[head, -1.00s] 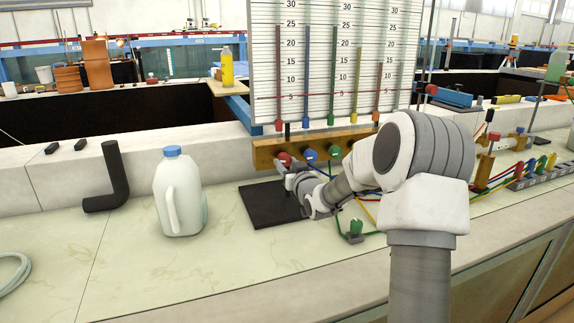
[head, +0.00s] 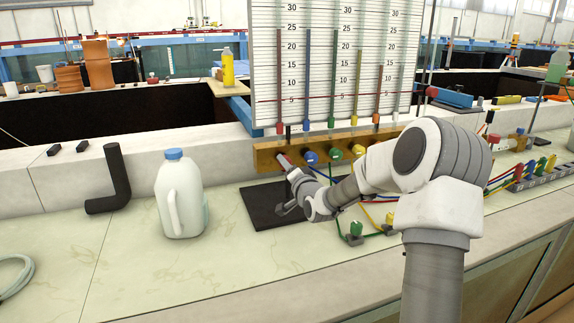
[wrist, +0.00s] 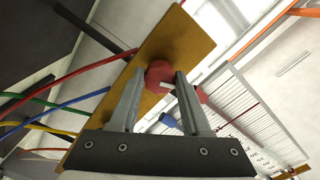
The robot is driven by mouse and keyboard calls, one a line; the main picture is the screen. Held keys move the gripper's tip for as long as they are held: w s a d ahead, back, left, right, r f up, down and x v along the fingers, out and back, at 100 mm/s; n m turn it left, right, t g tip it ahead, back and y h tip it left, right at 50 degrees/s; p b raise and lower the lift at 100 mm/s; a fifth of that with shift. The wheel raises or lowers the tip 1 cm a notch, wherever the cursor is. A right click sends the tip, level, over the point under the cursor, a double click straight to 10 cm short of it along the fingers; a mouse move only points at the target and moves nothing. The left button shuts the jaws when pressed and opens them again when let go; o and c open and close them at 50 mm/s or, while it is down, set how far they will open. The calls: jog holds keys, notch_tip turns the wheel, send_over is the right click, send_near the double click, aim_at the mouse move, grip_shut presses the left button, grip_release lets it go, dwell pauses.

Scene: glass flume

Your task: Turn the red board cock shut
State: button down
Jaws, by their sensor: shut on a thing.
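The red board cock (wrist: 159,73) is a red knob on a wooden rail (wrist: 180,38). In the wrist view it sits between my two fingertips, and a short white bar shows on it. My gripper (wrist: 156,80) is shut on it. In the head view the red cock (head: 281,158) is at the left end of the rail (head: 265,157), largely hidden by my gripper (head: 287,165). The blue cock (head: 310,157), green cock (head: 335,153) and yellow cock (head: 361,151) follow to its right.
A gauge board (head: 318,60) with coloured tubes stands above the rail. A dark mat (head: 265,208) lies below my wrist. Coloured hoses and a green clamp (head: 354,231) lie to the right. A white jug (head: 178,200) and a black bent pipe (head: 113,180) stand left.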

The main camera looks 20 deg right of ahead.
jog(key=shift+m+p, duration=0.55)
jog(key=shift+m, duration=1.75)
jog(key=shift+c, duration=1.9)
grip_release()
jog(key=shift+s, duration=0.15)
jog(key=s+p, duration=0.2)
jog(key=s, duration=1.5)
jog(key=shift+p, duration=0.35)
jog(key=shift+a, duration=0.1)
